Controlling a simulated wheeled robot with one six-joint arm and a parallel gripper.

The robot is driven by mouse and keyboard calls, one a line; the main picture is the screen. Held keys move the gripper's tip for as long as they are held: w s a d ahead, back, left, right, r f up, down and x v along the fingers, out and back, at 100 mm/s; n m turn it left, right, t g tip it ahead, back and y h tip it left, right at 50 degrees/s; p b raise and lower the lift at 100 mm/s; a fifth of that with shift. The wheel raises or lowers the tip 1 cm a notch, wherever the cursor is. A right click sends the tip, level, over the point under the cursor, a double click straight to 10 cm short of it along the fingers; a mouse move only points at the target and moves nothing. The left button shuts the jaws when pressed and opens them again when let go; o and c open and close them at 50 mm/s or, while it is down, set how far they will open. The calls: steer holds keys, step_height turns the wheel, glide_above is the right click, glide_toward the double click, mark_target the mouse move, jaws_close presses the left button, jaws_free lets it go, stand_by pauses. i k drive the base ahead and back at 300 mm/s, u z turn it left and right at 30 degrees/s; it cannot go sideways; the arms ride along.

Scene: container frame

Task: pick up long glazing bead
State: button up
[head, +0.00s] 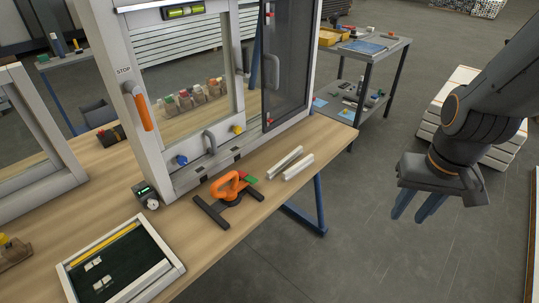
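Two pale glazing beads lie side by side on the wooden workbench, in front of the upright window frame. The one nearer the frame looks slightly longer, so I take it as the long glazing bead (285,163). The shorter, thicker-looking bead (298,167) lies just to its right, with a narrow gap between them. My gripper (408,217) hangs at the right, beyond the bench edge and over the floor. Its two blue fingers point down and stand apart with nothing between them. It is well clear of both beads.
An orange-handled tool (228,188) with dark bars lies left of the beads. The window frame (165,130) rises behind, its dark sash (290,60) open. A framed pane (120,262) lies at the front left. A grey cart (372,50) stands behind. Floor around my gripper is free.

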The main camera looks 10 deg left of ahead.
mark_target(288, 159)
steer(key=u, duration=0.7)
steer(key=i, duration=0.7)
steer(key=u, duration=0.95)
steer(key=i, duration=0.2)
steer(key=u, duration=0.25)
